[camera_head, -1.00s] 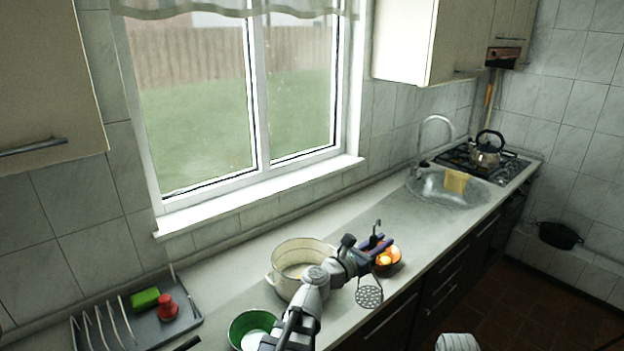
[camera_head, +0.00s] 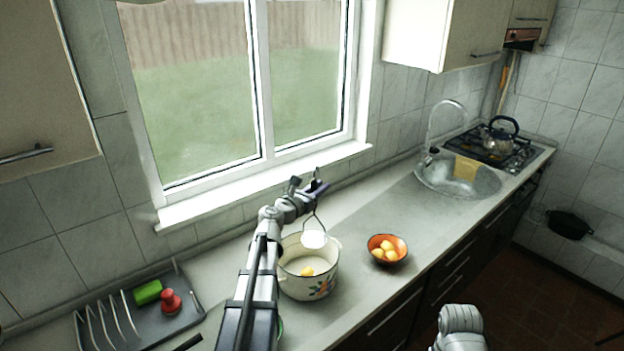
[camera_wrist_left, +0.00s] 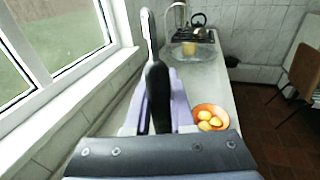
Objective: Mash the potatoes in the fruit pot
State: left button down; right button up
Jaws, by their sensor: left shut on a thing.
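The fruit pot (camera_head: 310,284), cream enamel with a painted fruit pattern, stands on the counter in the head view. A yellow potato (camera_head: 307,271) shows inside it. My left gripper (camera_head: 316,187) is above the pot and shut on the masher, whose round head (camera_head: 314,239) hangs over the pot's opening. In the left wrist view the masher's dark handle (camera_wrist_left: 157,95) stands between the purple fingers. An orange bowl (camera_head: 388,250) with several yellow potatoes is to the right of the pot. Of my right arm only a grey part shows at the bottom; its gripper is not seen.
A dish rack (camera_head: 133,318) with a green sponge (camera_head: 147,292) and a red item (camera_head: 171,301) is at the left. A sink (camera_head: 459,178) and a kettle (camera_head: 499,137) on the stove are at the far right. The counter between bowl and sink is clear.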

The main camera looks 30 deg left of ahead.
aim_at(307, 225)
pick_arm(q)
jog(key=a, duration=0.3)
jog(key=shift+w+r+y, duration=0.1)
jog(key=shift+y, duration=0.2)
jog(key=shift+d, duration=0.1)
notch_tip(307, 225, down, 15)
jog(key=b, duration=1.4)
jog(key=shift+r, duration=0.4)
jog(key=shift+r, duration=0.15)
